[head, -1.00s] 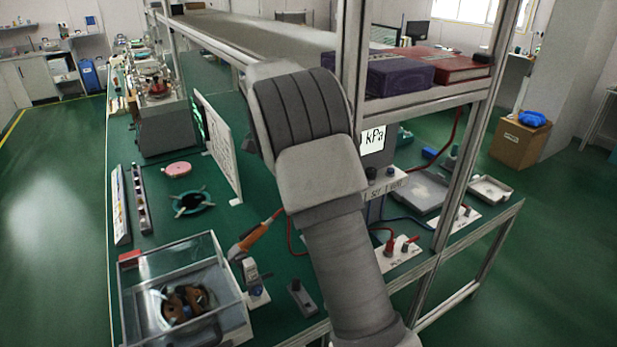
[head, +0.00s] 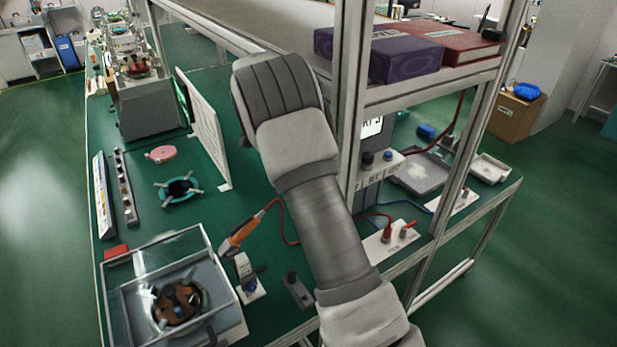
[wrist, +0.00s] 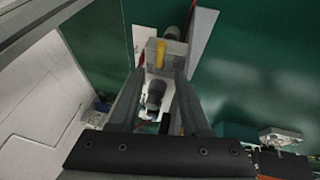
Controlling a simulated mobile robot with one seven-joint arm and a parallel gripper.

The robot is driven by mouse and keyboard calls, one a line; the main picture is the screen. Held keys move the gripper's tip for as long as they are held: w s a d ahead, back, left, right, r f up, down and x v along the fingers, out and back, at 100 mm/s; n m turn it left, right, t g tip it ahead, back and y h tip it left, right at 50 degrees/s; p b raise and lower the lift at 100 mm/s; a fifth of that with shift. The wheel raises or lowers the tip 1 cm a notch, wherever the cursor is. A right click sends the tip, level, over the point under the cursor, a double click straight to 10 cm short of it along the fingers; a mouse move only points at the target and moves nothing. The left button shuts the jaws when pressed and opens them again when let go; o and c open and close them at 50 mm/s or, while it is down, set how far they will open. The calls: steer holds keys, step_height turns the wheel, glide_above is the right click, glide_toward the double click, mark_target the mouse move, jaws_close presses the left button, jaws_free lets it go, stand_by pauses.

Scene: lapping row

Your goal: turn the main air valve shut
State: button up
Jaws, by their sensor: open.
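In the wrist view a pale grey block with a yellow bar (wrist: 160,51) lies just beyond my fingertips, with dark round ends above and below it. It looks like the main air valve, but I cannot read any label. My gripper (wrist: 161,76) is open, its two fingers spread to either side of the block's lower part. Whether they touch it I cannot tell. In the head view my forearm hides my gripper and that block.
A shelf post (head: 352,125) stands close beside my arm. Purple (head: 405,62) and red (head: 462,48) boxes lie on the shelf. A white upright panel (head: 207,135), a clear-lidded box (head: 160,320) and a plate with red-topped fittings (head: 375,250) stand on the green bench.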

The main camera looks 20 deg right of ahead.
steer(key=x, duration=0.7)
steer(key=shift+p, duration=0.4)
jaws_close()
